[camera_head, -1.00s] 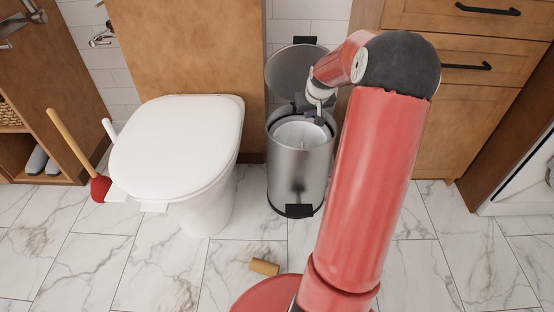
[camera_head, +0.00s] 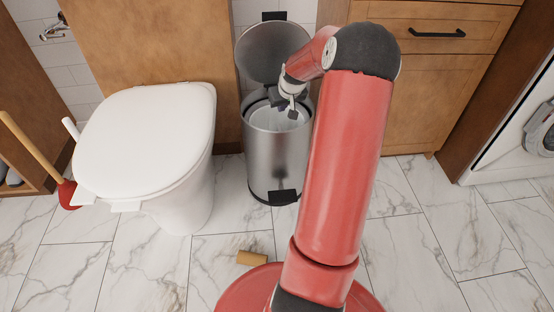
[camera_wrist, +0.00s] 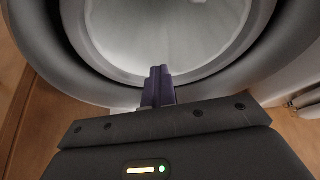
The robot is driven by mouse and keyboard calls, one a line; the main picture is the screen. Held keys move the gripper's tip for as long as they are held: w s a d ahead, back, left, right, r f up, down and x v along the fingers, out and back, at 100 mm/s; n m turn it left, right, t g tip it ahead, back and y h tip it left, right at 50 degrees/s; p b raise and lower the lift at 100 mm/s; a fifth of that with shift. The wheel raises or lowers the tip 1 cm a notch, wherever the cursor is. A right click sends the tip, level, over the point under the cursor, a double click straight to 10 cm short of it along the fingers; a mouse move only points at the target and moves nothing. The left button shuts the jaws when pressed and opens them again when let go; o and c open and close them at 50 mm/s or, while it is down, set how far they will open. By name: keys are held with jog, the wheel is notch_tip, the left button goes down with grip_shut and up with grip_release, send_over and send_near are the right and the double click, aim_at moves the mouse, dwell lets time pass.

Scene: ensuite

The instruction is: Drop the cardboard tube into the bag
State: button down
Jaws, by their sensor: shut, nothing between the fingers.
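The cardboard tube (camera_head: 252,257) is a short tan roll. It lies on its side on the marble floor in front of the bin, left of my round red base. The steel pedal bin (camera_head: 268,160) stands with its lid (camera_head: 272,52) up. A pale lining (camera_head: 266,117), which looks like the bag, shows inside it and fills much of the wrist view (camera_wrist: 165,35). My gripper (camera_head: 291,113) is at the bin's opening, far from the tube. In the wrist view, my purple fingers (camera_wrist: 160,72) are together and empty, in front of the pale lining.
The white toilet (camera_head: 150,140) stands left of the bin, with a red plunger (camera_head: 67,193) beyond it. Wooden drawers (camera_head: 420,100) stand behind on the right. The floor (camera_head: 430,240) on the right is clear.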

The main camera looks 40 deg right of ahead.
jog(key=c, duration=1.7)
grip_release()
jog(key=shift+r, duration=0.15)
jog(key=p+v, duration=0.1)
jog(key=v, duration=0.6)
jog(key=shift+s+a+r+p, duration=0.1)
jog(key=shift+s+r+p, duration=0.15)
jog(key=shift+p, duration=0.1)
